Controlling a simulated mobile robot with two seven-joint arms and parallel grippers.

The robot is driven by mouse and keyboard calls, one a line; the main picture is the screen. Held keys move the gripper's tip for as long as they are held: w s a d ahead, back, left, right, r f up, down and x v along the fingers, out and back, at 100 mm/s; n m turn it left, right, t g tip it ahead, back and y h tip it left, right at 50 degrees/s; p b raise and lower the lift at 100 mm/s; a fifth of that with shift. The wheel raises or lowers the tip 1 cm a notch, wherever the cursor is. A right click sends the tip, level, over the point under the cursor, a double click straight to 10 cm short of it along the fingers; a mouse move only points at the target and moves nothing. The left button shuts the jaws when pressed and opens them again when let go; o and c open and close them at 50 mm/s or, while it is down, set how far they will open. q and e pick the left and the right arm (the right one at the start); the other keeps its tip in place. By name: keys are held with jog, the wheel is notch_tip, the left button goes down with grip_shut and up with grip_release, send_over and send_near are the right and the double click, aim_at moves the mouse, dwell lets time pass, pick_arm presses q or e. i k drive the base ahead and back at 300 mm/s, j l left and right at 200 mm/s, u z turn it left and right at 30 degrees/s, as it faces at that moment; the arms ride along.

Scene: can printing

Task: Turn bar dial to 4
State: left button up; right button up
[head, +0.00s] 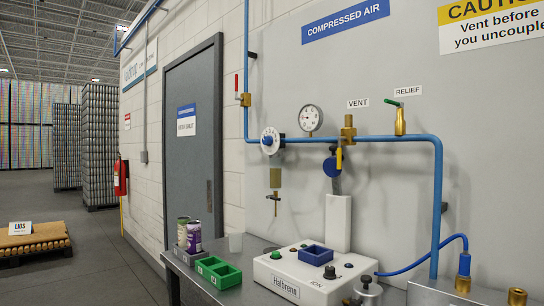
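A round white dial with a blue centre knob (270,142) sits on the blue compressed-air pipe (380,138), left of the middle of the wall panel. Its face carries small marks, too small to read, so its setting cannot be told. A round white pressure gauge (309,118) stands just above and right of it; its numbers are also too small to read. Neither of my grippers is in view.
A grey door (190,130) is left.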

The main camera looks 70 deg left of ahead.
aim_at(267, 141)
jog(key=l+u, duration=0.15)
jog(key=u, duration=1.05)
